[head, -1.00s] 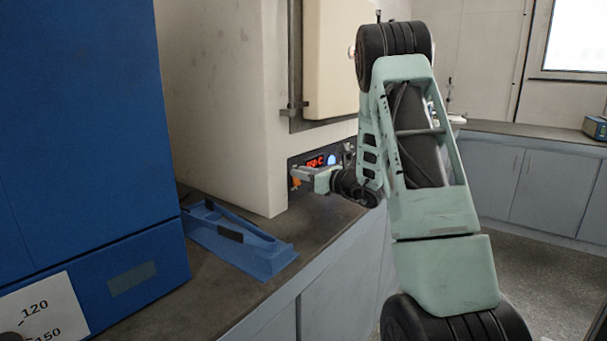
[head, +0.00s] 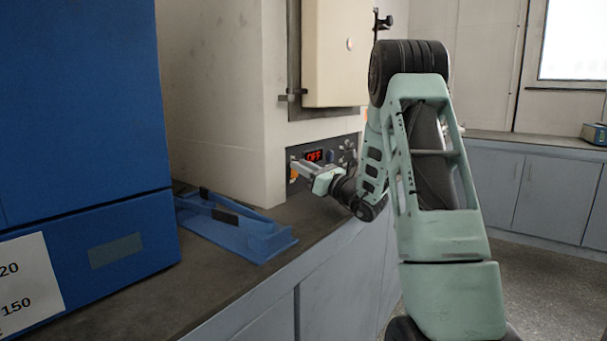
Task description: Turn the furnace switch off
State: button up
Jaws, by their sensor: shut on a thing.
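The furnace (head: 225,110) is a large pale cabinet with a cream door (head: 332,60), standing on the bench. Its dark control panel (head: 345,143) sits low on the front. The red display (head: 313,155) appears to read OFF. A blue round part (head: 330,156) on the panel looks unlit. My gripper (head: 294,166) is at the left end of the panel, beside an orange part (head: 294,174) that looks like the switch. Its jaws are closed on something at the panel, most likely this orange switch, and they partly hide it.
A tall blue cabinet (head: 85,110) with a white number label (head: 25,285) fills the left. Grey cupboards (head: 540,190) line the far wall.

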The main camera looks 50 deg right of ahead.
jog(key=o, duration=1)
jog(key=v, duration=0.5)
jog(key=shift+d, duration=0.1)
jog(key=s, duration=0.4)
jog(key=s+p, duration=0.1)
jog(key=s, duration=0.3)
jog(key=s+p, duration=0.1)
jog(key=s, duration=0.3)
jog(key=shift+d, duration=0.35)
